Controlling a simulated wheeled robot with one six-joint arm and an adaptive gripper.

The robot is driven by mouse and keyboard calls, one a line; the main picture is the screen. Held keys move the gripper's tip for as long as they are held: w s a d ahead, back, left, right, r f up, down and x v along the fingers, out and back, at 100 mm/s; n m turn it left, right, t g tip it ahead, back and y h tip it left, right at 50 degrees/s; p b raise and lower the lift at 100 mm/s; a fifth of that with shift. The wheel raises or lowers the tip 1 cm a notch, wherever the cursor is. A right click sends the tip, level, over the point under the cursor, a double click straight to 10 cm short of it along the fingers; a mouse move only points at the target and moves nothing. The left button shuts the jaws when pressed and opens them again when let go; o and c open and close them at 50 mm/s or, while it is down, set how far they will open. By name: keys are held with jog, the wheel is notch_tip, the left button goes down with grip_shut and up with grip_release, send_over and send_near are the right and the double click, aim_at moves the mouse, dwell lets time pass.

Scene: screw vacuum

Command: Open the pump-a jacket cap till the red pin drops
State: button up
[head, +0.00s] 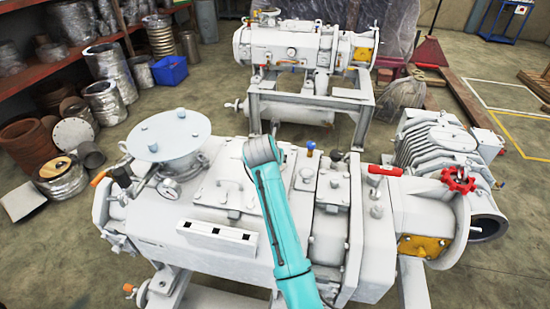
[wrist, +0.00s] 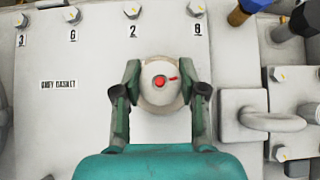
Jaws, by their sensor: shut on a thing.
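The jacket cap (wrist: 150,92) is a round pale cap in the wrist view. A red pin (wrist: 160,81) shows at the centre of its face, with a short red mark (wrist: 173,78) to the right of it. My gripper (wrist: 159,78) has one dark green finger on each side of the cap and is shut on it. In the head view the large white pump (head: 150,245) fills the foreground. My turquoise arm reaches over it and hides the gripper and cap there.
In the wrist view, bolts with numbered tags line the plate's top edge, and a curved grey handle (wrist: 272,122) stands to the right. A second pump (head: 290,45) is behind.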

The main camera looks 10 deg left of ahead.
jog(key=shift+f, duration=0.1)
dwell(0.3)
jog(key=o, duration=1.2)
jog(key=shift+c, duration=0.2)
jog(key=v, duration=1.2)
jog(key=shift+d, duration=0.15)
